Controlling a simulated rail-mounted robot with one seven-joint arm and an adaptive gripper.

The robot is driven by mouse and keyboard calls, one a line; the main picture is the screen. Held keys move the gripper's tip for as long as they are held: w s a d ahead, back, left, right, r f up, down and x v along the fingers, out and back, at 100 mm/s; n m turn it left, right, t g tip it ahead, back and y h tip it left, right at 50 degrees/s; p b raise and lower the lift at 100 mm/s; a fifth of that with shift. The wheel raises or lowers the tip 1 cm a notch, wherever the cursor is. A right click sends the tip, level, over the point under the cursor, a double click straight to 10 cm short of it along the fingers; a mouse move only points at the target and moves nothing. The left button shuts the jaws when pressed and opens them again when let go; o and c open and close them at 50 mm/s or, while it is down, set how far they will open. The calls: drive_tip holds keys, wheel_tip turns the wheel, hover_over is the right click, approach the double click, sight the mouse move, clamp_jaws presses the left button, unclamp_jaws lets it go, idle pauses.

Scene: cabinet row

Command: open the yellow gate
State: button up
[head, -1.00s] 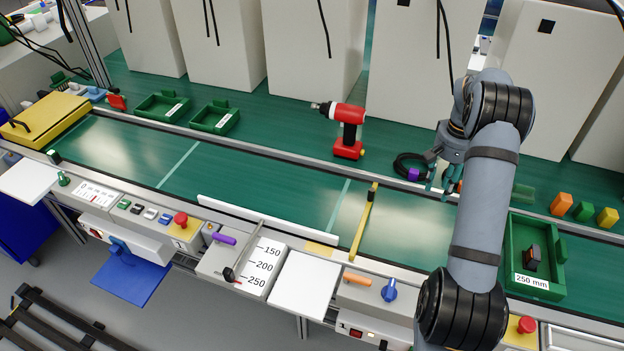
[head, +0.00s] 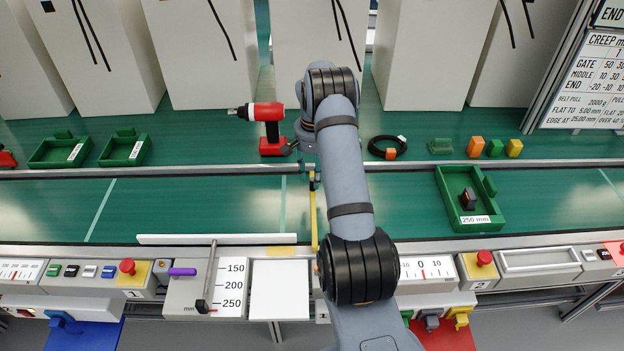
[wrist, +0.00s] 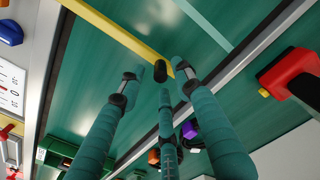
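The yellow gate (head: 313,222) is a thin yellow bar lying across the green belt. My gripper (head: 310,172) is over that far end. In the wrist view my gripper's teal fingers (wrist: 160,78) are spread, with the knob in view between their tips. I cannot tell whether any finger touches it. Nothing is held.
A red and black drill (head: 268,128) stands behind the belt, close left of my gripper. A black cable coil (head: 387,147) and small blocks lie to the right. A green tray (head: 452,212) marked 250 mm sits on the belt at right. A white rail (head: 215,239) runs along the front edge.

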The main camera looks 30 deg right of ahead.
drive_tip(key=shift+f, duration=1.35)
drive_tip(key=shift+c, duration=0.9)
clamp_jaws()
